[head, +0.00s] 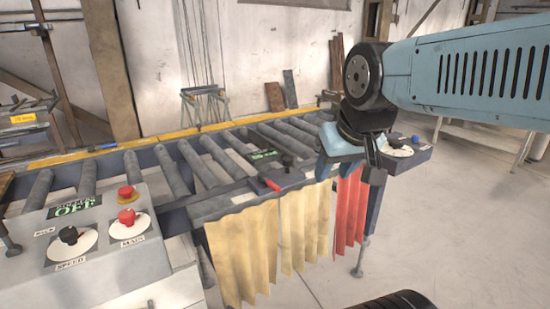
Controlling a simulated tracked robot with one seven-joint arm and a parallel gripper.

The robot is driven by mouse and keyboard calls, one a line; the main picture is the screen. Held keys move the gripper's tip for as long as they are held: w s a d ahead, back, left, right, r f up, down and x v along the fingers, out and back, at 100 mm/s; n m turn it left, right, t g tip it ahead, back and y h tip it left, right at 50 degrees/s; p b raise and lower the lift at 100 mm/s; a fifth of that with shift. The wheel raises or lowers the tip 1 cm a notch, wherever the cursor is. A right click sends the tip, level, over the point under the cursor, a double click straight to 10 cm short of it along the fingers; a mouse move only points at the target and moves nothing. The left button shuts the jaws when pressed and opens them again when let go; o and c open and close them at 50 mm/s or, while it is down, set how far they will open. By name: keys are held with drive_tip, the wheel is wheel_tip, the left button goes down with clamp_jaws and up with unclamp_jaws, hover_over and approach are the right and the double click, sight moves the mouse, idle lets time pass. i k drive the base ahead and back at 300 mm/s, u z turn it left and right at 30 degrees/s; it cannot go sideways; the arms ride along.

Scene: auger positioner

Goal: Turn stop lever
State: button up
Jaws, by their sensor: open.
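A small lever with a red handle (271,185) sits at the front edge of the roller conveyor, near the middle of the view. It seems to be the stop lever, but no label for it is readable. A black knob (287,160) and a dark display with green text (263,155) are just behind it. My gripper (350,165) hangs to the right of the lever, above the conveyor's front edge and the red curtain. It is open and looks empty, clearly apart from the lever. My wrist partly hides its fingers and the conveyor behind.
A control box (90,250) at left has red and black knobs and an "OFF" display. Another knob panel (400,150) is right of my gripper. Yellow curtains (240,255) and a red curtain (349,215) hang below the conveyor (205,165). The floor at right is clear.

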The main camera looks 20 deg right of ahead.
sight(262, 176)
drive_tip(key=u, duration=0.2)
drive_tip(key=i, duration=0.9)
drive_tip(key=z, duration=0.1)
